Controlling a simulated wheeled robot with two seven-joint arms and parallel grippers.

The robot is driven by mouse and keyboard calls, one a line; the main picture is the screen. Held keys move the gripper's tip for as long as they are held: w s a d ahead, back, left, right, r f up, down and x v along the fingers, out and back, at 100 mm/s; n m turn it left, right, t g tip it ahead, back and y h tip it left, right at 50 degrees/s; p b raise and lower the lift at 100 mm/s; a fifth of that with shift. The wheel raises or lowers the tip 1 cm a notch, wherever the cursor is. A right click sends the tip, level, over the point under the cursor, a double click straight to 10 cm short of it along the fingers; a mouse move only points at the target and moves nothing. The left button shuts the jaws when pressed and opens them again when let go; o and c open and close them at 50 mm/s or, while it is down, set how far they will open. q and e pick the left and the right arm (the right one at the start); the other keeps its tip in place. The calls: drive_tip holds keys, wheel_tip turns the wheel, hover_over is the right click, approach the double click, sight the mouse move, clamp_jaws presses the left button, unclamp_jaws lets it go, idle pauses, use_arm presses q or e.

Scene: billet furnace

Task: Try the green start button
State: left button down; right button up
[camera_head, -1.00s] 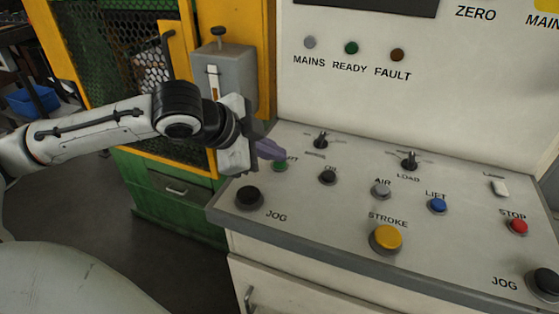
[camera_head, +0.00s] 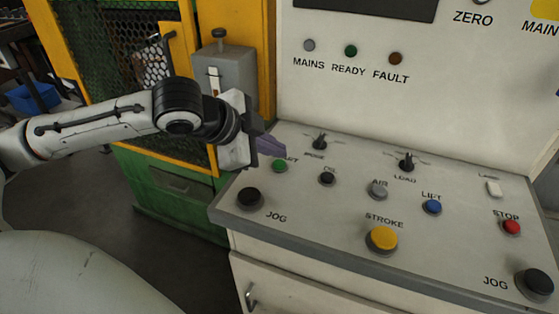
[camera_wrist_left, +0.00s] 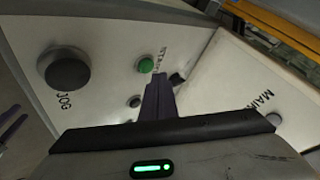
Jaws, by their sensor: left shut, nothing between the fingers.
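The green start button (camera_head: 280,166) sits at the back left of the sloped control panel (camera_head: 330,215), and its label is partly covered. My left gripper (camera_head: 272,146) is shut and empty, its purple fingers just behind and above the button in the head view. In the left wrist view the green button (camera_wrist_left: 146,65) shows whole, just beyond and to the left of the fingertips (camera_wrist_left: 158,78). I see a small gap between fingers and button there, and cannot tell how high the tips are. My right gripper is not in view.
Black JOG button (camera_head: 249,197), black OIL button (camera_head: 327,178) and a selector switch (camera_head: 319,141) stand close by. A yellow STROKE button (camera_head: 382,239) and red STOP button (camera_head: 511,227) lie to the right. A grey box with a lever (camera_head: 228,70) stands behind my left wrist.

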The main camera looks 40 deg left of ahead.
sight(275, 166)
use_arm(q)
drive_tip(key=shift+r+p, duration=1.5)
drive_tip(key=shift+p, duration=0.05)
drive_tip(key=shift+r+p, duration=0.45)
drive_tip(key=shift+r, duration=0.6)
